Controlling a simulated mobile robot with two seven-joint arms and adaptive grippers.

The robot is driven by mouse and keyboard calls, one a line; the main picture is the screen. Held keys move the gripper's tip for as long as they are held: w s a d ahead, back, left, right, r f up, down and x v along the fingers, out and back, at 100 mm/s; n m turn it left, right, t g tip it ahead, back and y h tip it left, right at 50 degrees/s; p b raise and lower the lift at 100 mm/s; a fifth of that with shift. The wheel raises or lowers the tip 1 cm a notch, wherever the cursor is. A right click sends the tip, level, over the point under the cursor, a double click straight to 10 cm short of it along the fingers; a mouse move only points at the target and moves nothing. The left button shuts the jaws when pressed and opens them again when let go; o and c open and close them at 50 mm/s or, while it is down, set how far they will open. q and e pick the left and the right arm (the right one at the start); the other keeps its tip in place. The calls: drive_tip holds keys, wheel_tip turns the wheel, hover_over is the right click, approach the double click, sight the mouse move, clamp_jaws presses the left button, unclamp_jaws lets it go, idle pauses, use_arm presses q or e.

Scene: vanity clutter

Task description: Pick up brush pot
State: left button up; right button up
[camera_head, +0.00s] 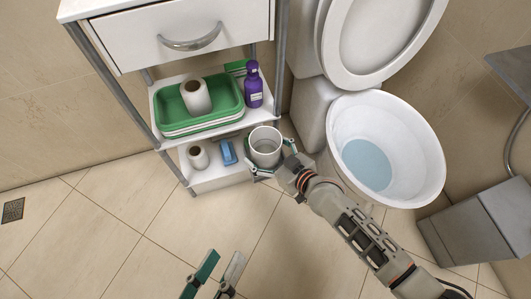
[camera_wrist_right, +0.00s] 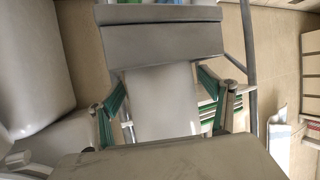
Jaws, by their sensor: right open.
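The brush pot (camera_head: 265,141), a white open cup, stands at the right end of the cart's lower shelf. My right gripper (camera_head: 272,158) is open at the pot, with a green-padded finger on either side of it; whether they touch it I cannot tell. In the right wrist view, the open right gripper (camera_wrist_right: 163,103) has a pale grey-white surface between its fingers, apparently the pot (camera_wrist_right: 160,95). My left gripper (camera_head: 216,272) is open and empty above the floor at the bottom.
The lower shelf also holds a paper roll (camera_head: 198,156) and a blue item (camera_head: 228,152). Above are a green tray (camera_head: 233,96), another roll (camera_head: 196,96) and a purple bottle (camera_head: 254,86). The toilet (camera_head: 385,150) stands close right, a grey bin (camera_head: 478,225) beyond. Floor at left is clear.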

drive_tip(key=c, duration=1.5)
drive_tip(key=shift+r, duration=0.1)
drive_tip(key=shift+r, duration=0.1)
